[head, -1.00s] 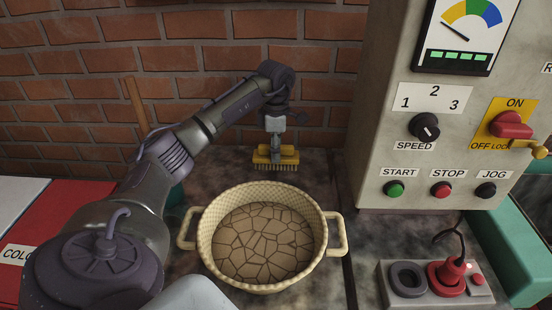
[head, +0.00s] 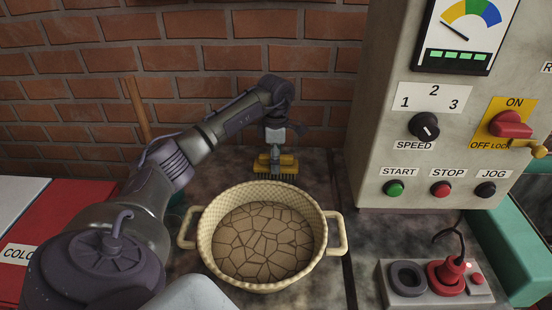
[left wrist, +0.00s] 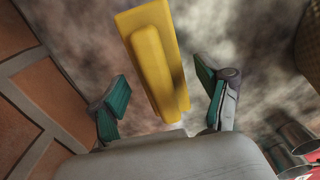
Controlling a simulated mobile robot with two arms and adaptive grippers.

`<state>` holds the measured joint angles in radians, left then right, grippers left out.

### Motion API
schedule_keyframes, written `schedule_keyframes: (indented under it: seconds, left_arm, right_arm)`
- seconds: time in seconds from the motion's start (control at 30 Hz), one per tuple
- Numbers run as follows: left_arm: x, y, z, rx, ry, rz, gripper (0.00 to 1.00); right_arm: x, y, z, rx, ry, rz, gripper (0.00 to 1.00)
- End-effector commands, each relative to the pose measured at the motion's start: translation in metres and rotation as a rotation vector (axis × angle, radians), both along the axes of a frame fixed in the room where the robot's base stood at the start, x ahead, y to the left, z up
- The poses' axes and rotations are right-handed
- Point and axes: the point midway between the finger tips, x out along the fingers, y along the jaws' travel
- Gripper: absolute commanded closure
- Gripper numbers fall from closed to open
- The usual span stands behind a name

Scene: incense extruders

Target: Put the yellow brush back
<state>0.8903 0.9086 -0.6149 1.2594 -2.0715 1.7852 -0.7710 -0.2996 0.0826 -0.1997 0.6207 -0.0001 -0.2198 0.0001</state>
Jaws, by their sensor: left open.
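The yellow brush (head: 288,162) is upright with its dark bristles down, on or just above the dark worktop (head: 322,172), behind the woven basin. My left gripper (head: 275,150) is right above it, pointing down. In the left wrist view, the yellow brush (left wrist: 152,60) lies between the teal-padded fingers of the left gripper (left wrist: 160,80), with a gap on both sides. The left gripper is open. Part of the brush is hidden behind the gripper in the head view. My right gripper is not in view.
The cream woven basin (head: 328,235) with cracked brown contents stands just in front of the brush. The control cabinet (head: 376,150) is at the right, with a socket box (head: 437,294) below. A brick wall (head: 330,90) is behind. A wooden stick (head: 136,108) stands at the left.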

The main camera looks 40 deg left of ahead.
Motion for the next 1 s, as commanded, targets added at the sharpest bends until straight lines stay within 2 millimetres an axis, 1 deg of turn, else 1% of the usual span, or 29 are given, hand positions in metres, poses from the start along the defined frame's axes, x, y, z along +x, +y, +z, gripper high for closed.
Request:
schedule_keyframes:
  seconds: [0.13,0.23,0.37,0.5,0.6,0.7,0.83,1.0]
  left_arm:
    - [0.000,0.000,0.006,0.000,-0.001,0.000,0.23]
    - [0.001,0.001,0.019,0.000,-0.004,0.000,0.23]
    - [0.002,0.001,0.046,0.001,-0.007,-0.001,0.23]
    - [0.001,0.001,0.077,0.000,-0.006,0.001,0.23]
    - [0.001,0.001,0.096,0.000,-0.004,0.001,0.23]
    - [0.001,0.001,0.110,-0.001,-0.003,0.001,0.23]
    - [0.001,0.001,0.120,-0.001,-0.001,0.001,0.23]
    - [0.000,0.001,0.123,-0.001,0.001,0.000,0.23]
  right_arm:
    - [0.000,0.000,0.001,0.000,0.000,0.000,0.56]
    - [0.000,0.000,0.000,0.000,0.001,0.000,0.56]
    - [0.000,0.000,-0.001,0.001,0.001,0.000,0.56]
    - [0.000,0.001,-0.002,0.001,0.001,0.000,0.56]
    - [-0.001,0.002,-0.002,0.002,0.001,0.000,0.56]
    - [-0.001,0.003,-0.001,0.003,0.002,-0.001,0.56]
    - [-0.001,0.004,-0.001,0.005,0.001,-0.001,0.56]
    - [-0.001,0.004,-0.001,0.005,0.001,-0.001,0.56]
